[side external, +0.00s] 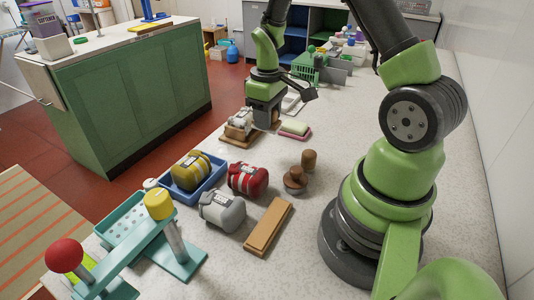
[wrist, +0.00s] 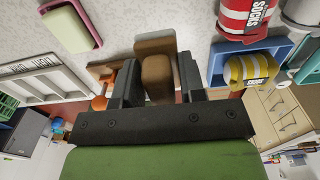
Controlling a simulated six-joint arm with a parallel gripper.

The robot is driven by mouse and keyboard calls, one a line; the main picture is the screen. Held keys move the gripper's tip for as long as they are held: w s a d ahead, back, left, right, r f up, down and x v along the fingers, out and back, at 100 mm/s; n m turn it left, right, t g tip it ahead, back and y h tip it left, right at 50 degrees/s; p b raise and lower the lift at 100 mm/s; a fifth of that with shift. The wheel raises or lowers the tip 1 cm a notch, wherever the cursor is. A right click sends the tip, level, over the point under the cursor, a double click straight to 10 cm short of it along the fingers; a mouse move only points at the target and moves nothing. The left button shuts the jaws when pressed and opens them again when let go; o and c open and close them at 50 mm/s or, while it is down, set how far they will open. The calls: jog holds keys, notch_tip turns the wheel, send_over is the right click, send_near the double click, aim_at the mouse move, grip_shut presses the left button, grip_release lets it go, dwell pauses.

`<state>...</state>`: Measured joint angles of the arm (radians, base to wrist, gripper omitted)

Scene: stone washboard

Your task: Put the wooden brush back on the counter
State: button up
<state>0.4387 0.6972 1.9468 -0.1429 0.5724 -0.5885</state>
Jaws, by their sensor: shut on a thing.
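My gripper (side external: 264,116) is low over the counter (side external: 340,210), beyond the bundles in the side view. In the wrist view, a brown wooden block, which looks like the wooden brush (wrist: 156,78), sits between the fingers of my gripper (wrist: 156,88). The gripper is shut on it. Its bristles are not clearly visible, and I cannot tell whether it touches what lies below. A brown wooden board (side external: 238,141) with a whitish item on it lies beside the gripper in the side view.
A green-and-pink block (side external: 295,129) lies to the right of the gripper. Nearer stand a blue tray (side external: 216,177) with a yellow bundle, a red bundle (side external: 247,179), a grey bundle (side external: 221,211), a round wooden knobbed piece (side external: 295,181) and a long wooden block (side external: 268,226).

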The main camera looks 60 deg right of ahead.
notch_tip(320, 180, down, 9)
jog(key=shift+r, duration=0.1)
dwell(0.3)
jog(key=o, duration=1)
jog(key=shift+o, duration=0.2)
notch_tip(320, 180, up, 12)
jog(key=shift+f, duration=0.1)
notch_tip(320, 180, up, 6)
jog(key=t, duration=0.1)
send_over(267, 158)
jog(key=a, duration=0.3)
jog(key=s+a+r+m+t+y, duration=0.2)
jog(key=s+a+r+m+t, duration=0.2)
jog(key=s+a+r, duration=0.8)
jog(key=shift+s+a+t, duration=0.35)
jog(key=shift+s+t, duration=0.3)
jog(key=shift+t, duration=0.45)
